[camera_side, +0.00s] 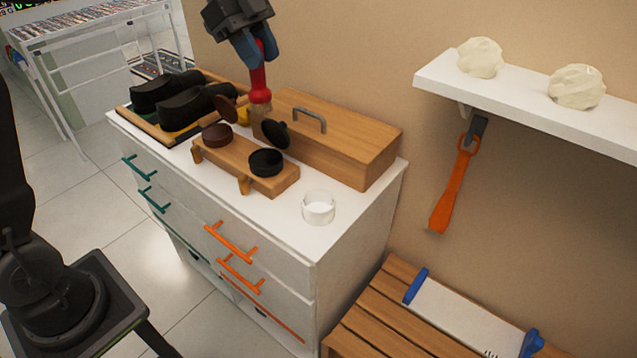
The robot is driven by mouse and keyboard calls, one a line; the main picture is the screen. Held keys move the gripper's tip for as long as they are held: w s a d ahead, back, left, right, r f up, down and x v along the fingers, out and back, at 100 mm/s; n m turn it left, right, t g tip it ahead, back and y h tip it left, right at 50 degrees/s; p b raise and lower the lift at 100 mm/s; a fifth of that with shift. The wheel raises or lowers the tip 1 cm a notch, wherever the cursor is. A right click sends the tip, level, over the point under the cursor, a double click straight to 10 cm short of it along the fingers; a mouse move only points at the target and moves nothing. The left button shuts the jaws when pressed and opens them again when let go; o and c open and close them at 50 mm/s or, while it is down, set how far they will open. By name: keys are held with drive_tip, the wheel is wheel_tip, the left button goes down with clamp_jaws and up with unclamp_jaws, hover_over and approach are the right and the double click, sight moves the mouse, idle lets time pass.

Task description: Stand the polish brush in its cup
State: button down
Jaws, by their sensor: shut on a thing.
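My gripper (258,52) is at the top, above the white dresser, with its blue fingers shut on the red handle of the polish brush (258,82). The brush hangs nearly upright, bristles down. The bristles appear in front of the wooden box, near the polish tins; I cannot tell whether they touch anything. A small clear cup (318,208) stands upright on the dresser's front right part, apart from the brush and to its lower right. It looks empty.
A wooden stand (232,166) holds a brown tin (217,136) and a black tin (266,162), with tilted lids. Behind is a wooden box (345,140) with a metal handle. Black shoes (185,105) lie at left. A white shelf (530,95) juts from the wall.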

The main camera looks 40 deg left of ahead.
sight(269, 112)
drive_tip(key=f, duration=1.1)
drive_tip(key=shift+w+d, duration=0.1)
drive_tip(key=shift+d, duration=0.2)
drive_tip(key=w+d+r+x, duration=0.1)
drive_tip(key=x, duration=0.6)
drive_tip(key=d+x, duration=0.1)
drive_tip(key=x, duration=0.7)
drive_tip(key=shift+w+d+r, duration=0.35)
drive_tip(key=shift+r, duration=0.05)
drive_tip(key=shift+f, duration=0.15)
drive_tip(key=c, duration=0.9)
unclamp_jaws()
drive_tip(key=v, duration=1.2)
drive_tip(key=shift+s+r, duration=0.1)
drive_tip(key=shift+r, duration=0.1)
